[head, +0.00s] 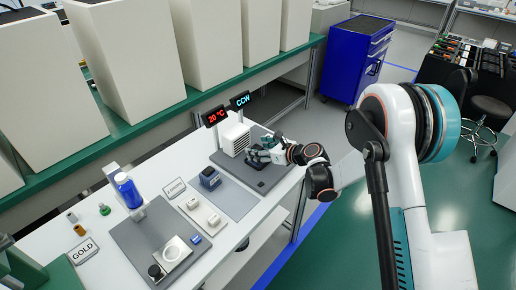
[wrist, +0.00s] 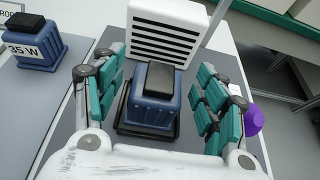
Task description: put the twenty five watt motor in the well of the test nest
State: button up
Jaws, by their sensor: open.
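A blue ribbed motor with a black top (wrist: 150,98) sits upright inside a dark square frame, which looks like the well of the test nest (wrist: 121,127), in front of a white louvred box. No watt label shows on this motor. My gripper (wrist: 162,100) is open, with teal-padded fingers on both sides of the motor and visible gaps. In the head view my gripper (head: 268,152) is over the dark plate and hides most of that motor. A second blue motor labelled 35 W (wrist: 35,45) stands on the grey mat to the left; it also shows in the head view (head: 210,178).
The white louvred box (head: 235,138) stands close behind the nest, near lit signs reading 20 °C (head: 215,116) and CCW (head: 240,100). A purple round thing (wrist: 253,118) is right of my fingers. A blue bottle (head: 128,190) and small parts stand at left.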

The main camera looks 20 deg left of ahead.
jog(key=p+v, duration=0.2)
jog(key=v, duration=0.9)
jog(key=shift+p, duration=0.3)
jog(key=shift+s+d, duration=0.1)
